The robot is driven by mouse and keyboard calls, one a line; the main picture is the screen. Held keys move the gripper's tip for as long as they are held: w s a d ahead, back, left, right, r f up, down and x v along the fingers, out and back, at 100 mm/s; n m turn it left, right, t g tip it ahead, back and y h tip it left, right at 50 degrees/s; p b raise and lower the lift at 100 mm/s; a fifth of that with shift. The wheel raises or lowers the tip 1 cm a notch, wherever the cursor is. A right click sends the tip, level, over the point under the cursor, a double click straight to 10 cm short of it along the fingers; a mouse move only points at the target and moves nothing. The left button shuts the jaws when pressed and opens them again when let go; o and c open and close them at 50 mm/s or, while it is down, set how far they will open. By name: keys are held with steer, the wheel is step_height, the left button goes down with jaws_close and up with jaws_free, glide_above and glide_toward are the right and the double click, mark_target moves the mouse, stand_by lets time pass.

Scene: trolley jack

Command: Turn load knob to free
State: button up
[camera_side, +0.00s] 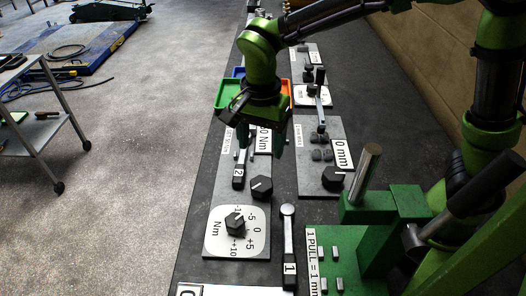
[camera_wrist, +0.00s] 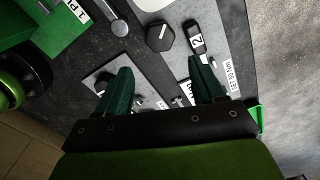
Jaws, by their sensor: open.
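No label reading load or free is legible, so I cannot tell which knob is the load knob. A black hexagonal knob (camera_side: 261,187) with a pale pointer line sits on the grey panel, beside a handle marked 2 (camera_side: 238,174). In the wrist view this knob (camera_wrist: 160,38) lies just beyond the fingertips, between their lines. A second black knob (camera_side: 333,178) sits on the 0 mm plate. A third (camera_side: 235,222) sits on a white Nm dial. My gripper (camera_side: 260,150) is open and empty above the panel, apart from the knobs; both fingers show in the wrist view (camera_wrist: 160,68).
A handle marked 1 (camera_side: 288,240) lies right of the dial. A green jack body (camera_side: 385,208) with a metal post (camera_side: 367,165) stands at right. Green (camera_side: 228,92) and orange trays lie behind my gripper. A grey trolley (camera_side: 40,120) stands on the open floor at left.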

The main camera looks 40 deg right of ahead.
mark_target(262, 183)
step_height(262, 183, down, 12)
steer(key=shift+f, duration=0.1)
stand_by(0.4)
steer(key=c, duration=0.8)
